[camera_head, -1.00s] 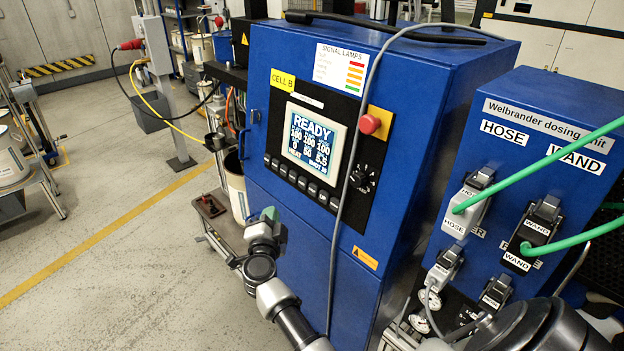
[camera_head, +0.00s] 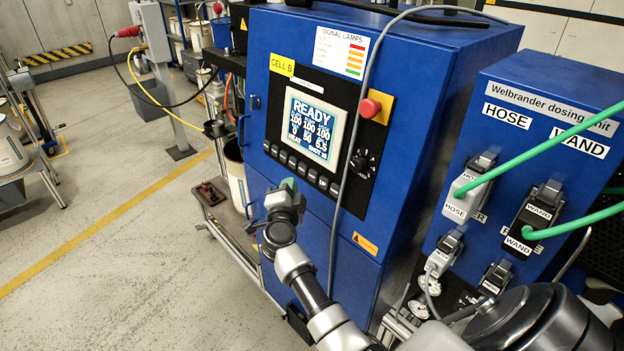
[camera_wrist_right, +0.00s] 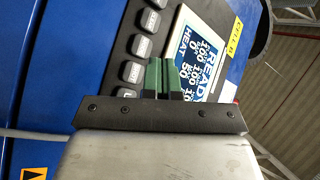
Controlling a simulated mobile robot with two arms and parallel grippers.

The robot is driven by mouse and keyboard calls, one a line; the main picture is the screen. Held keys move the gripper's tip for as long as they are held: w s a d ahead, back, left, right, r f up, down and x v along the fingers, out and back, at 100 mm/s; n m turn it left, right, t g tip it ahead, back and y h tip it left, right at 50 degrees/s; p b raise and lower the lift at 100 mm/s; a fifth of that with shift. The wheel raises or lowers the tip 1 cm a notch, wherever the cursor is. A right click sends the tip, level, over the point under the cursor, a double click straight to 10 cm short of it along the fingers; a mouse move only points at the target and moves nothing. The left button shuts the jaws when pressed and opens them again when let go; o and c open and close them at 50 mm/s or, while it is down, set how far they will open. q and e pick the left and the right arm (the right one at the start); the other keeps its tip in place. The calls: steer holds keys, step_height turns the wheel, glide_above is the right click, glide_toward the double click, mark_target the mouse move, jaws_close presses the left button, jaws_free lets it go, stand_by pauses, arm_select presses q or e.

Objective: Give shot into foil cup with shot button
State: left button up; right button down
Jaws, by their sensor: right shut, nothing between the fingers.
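The blue control cabinet has a lit display (camera_head: 310,126) reading READY, with a row of grey buttons (camera_head: 302,169) under it. The buttons also show in the right wrist view (camera_wrist_right: 141,46), beside the display (camera_wrist_right: 192,62). My right gripper (camera_head: 289,185) has green fingertips and is shut and empty, just below the button row. In the right wrist view its fingertips (camera_wrist_right: 163,68) overlap the area between the buttons and the display; I cannot tell whether they touch. The foil cup is not distinguishable. My left gripper is not in view.
A red knob (camera_head: 370,107) and a black dial (camera_head: 358,163) sit right of the display. A grey cable (camera_head: 345,190) hangs down the cabinet front. The dosing unit (camera_head: 550,100) with green hoses stands at the right. A low trolley (camera_head: 212,196) stands left of the cabinet.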

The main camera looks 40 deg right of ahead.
mark_target(306, 170)
steer(key=shift+w+d+f, duration=0.1)
steer(key=shift+d+f, duration=0.05)
steer(key=shift+d, duration=0.75)
steer(key=shift+d+f, duration=0.15)
steer(key=shift+d, duration=0.7)
steer(key=shift+d, duration=0.1)
stand_by(0.6)
steer(key=shift+d+p, duration=0.15)
steer(key=shift+p, duration=0.15)
steer(key=shift+d, duration=0.15)
steer(key=shift+w+d+f, duration=0.1)
steer(key=shift+d+f, duration=0.05)
steer(key=shift+d, duration=0.3)
stand_by(0.6)
steer(key=shift+a, duration=0.1)
steer(key=shift+a+p, duration=0.55)
steer(key=shift+a, duration=0.2)
steer(key=shift+a+r, duration=0.1)
steer(key=shift+r, duration=0.1)
